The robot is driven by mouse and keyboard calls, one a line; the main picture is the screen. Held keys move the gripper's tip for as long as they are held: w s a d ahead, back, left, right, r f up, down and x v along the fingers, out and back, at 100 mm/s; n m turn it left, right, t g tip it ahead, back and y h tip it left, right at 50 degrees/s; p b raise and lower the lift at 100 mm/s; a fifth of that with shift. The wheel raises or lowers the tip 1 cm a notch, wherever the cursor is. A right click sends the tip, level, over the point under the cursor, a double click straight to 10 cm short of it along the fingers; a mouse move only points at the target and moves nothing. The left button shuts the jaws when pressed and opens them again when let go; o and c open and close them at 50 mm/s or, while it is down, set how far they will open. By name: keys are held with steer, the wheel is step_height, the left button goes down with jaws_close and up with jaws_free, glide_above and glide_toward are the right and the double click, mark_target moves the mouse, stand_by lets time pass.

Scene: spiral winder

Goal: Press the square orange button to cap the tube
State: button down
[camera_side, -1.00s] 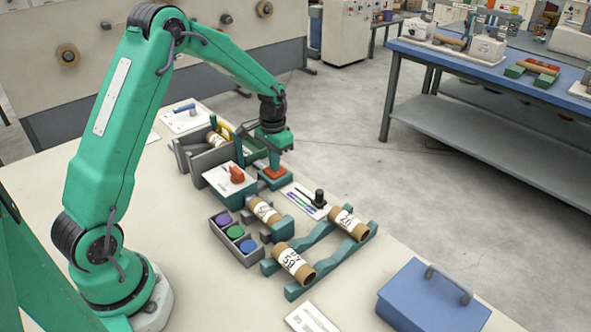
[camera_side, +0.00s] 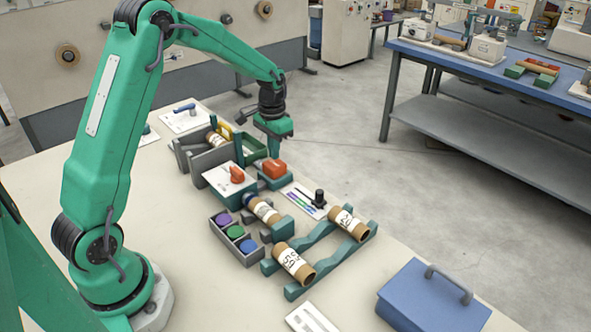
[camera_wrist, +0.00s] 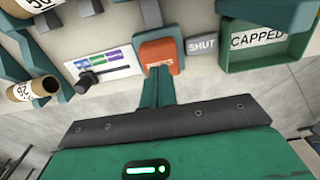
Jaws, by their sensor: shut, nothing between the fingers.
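The square orange button (camera_side: 275,168) sits on a teal base beside the orange-handled box. It also shows in the wrist view (camera_wrist: 160,55), standing up from its base. My gripper (camera_side: 274,152) is shut and empty, above the button with a small gap as far as the side view shows. In the wrist view my shut fingers (camera_wrist: 157,88) point toward the button. A brown cardboard tube with a white label (camera_side: 263,209) lies in the holder in front of the box. A blue cap (camera_side: 248,200) shows at its far end, by the box.
A grey tray (camera_side: 232,256) holds purple, green and blue caps. A rack (camera_side: 322,275) carries two labelled tubes. A panel with a black lever (camera_side: 319,198) stands right of the button. A green CAPPED tray (camera_wrist: 268,58) and grey SHUT sign (camera_wrist: 202,47) are nearby. A blue case (camera_side: 430,300) stands front right.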

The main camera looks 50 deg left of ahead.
mark_target(274, 163)
steer(key=shift+r, duration=2)
steer(key=shift+r, duration=0.1)
steer(key=shift+s+d+r, duration=0.1)
steer(key=shift+d+r, duration=0.05)
steer(key=shift+r, duration=0.05)
steer(key=s+d+r+t, duration=0.2)
steer(key=s+d+r, duration=0.35)
steer(key=s, duration=0.25)
steer(key=s+d+r+t, duration=0.2)
steer(key=s+d+r, duration=0.2)
steer(key=s+r, duration=0.35)
steer(key=s+d+t, duration=0.1)
steer(key=s+d, duration=0.1)
steer(key=s, duration=0.7)
steer(key=shift+d+f+t, duration=0.3)
steer(key=shift+d+f, duration=0.05)
steer(key=shift+f, duration=0.05)
